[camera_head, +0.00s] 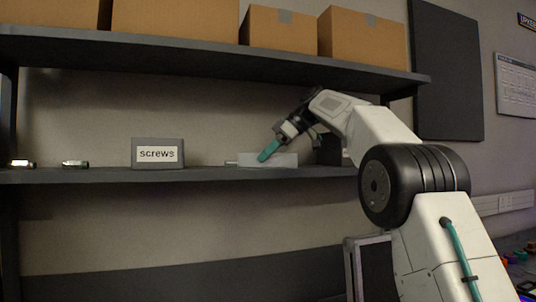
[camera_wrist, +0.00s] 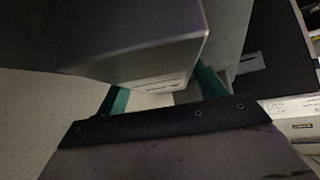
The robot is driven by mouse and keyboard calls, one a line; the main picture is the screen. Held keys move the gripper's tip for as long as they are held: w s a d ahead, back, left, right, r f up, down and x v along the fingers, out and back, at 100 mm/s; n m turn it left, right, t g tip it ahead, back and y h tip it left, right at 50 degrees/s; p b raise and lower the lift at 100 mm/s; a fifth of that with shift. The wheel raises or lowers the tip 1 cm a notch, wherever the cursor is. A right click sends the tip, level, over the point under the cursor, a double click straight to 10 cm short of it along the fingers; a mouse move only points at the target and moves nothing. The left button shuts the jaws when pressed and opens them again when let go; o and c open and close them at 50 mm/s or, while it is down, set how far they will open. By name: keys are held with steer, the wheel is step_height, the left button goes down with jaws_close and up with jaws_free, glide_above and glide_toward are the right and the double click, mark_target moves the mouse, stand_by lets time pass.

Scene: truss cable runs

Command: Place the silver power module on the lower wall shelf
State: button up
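The silver power module (camera_head: 284,160) is a low, light grey box at the lower wall shelf (camera_head: 205,175), right of the screws bin. It looks level and at the board's surface; I cannot tell whether its full underside touches. My gripper (camera_head: 268,151) reaches in from the right, tilted down, with a teal finger in front of the module. In the wrist view the module (camera_wrist: 120,45) fills the upper middle. The teal fingers (camera_wrist: 160,92) stand apart, one at each side of its near end, and seem to press on it. Parts of both fingers are hidden behind it.
A grey bin labelled screws (camera_head: 158,153) stands left of the module. Two small items (camera_head: 75,163) lie farther left. A dark box (camera_head: 329,150) stands right, near my arm. The upper shelf (camera_head: 200,55) with cardboard boxes (camera_head: 365,35) hangs above. Shelf room is free between bin and module.

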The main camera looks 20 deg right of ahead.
steer(key=shift+o, duration=0.6)
steer(key=shift+d+r, duration=0.15)
steer(key=shift+r, duration=0.1)
steer(key=v, duration=0.5)
steer(key=shift+d+r, duration=0.25)
steer(key=shift+r, duration=0.05)
steer(key=shift+s+d+r, duration=0.35)
steer(key=shift+d+r, duration=0.05)
steer(key=shift+r, duration=0.05)
